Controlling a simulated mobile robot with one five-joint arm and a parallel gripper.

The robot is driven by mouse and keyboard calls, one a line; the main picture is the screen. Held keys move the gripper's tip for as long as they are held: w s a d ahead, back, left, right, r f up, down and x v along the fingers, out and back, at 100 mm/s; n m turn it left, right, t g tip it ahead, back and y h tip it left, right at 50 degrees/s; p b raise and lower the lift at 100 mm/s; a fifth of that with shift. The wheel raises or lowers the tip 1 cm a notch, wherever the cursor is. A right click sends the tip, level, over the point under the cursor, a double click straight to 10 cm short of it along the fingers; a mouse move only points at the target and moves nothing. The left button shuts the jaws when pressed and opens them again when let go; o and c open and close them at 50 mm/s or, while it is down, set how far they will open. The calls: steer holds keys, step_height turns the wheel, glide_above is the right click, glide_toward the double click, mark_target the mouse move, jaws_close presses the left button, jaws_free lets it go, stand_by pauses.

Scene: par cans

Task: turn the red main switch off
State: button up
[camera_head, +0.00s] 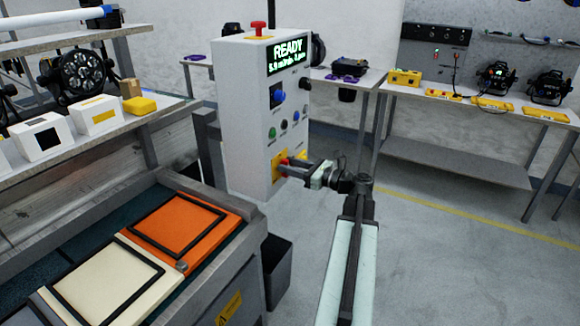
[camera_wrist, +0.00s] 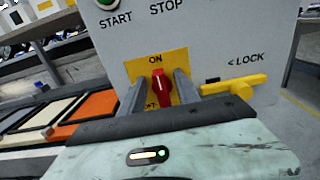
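The red main switch (camera_wrist: 160,87) is a red knob with a white line on a yellow plate (camera_wrist: 141,66), with "ON" above and a partly hidden "OFF" at lower left. Its white line points roughly up, toward "ON". In the head view the switch (camera_head: 284,161) shows low on the grey control cabinet (camera_head: 238,110). My gripper (camera_wrist: 158,92) is open, with one finger on each side of the knob. A gap shows between the knob and each finger. In the head view my gripper (camera_head: 291,170) reaches the cabinet from the right.
A yellow lock lever (camera_wrist: 238,85) sits right of the switch. Above are buttons marked START and STOP. A conveyor with an orange panel (camera_head: 185,225) and a cream panel (camera_head: 110,285) lies at left. A dark bin (camera_head: 278,270) stands below the cabinet. The floor at right is clear.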

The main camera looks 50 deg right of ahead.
jaws_close()
steer(key=shift+a+n, duration=0.1)
steer(key=shift+n, duration=0.3)
steer(key=shift+s+a+f+n+b, duration=0.1)
steer(key=shift+a+f+n+b, duration=0.2)
steer(key=shift+n, duration=2.55)
steer(key=shift+s+a+f+n+b, duration=0.1)
steer(key=shift+a+f+n+b, duration=0.15)
steer(key=shift+n, duration=2.55)
steer(key=shift+a+f+n+b, duration=0.25)
steer(key=shift+f+n+b, duration=0.05)
steer(key=shift+n, duration=2.55)
jaws_free()
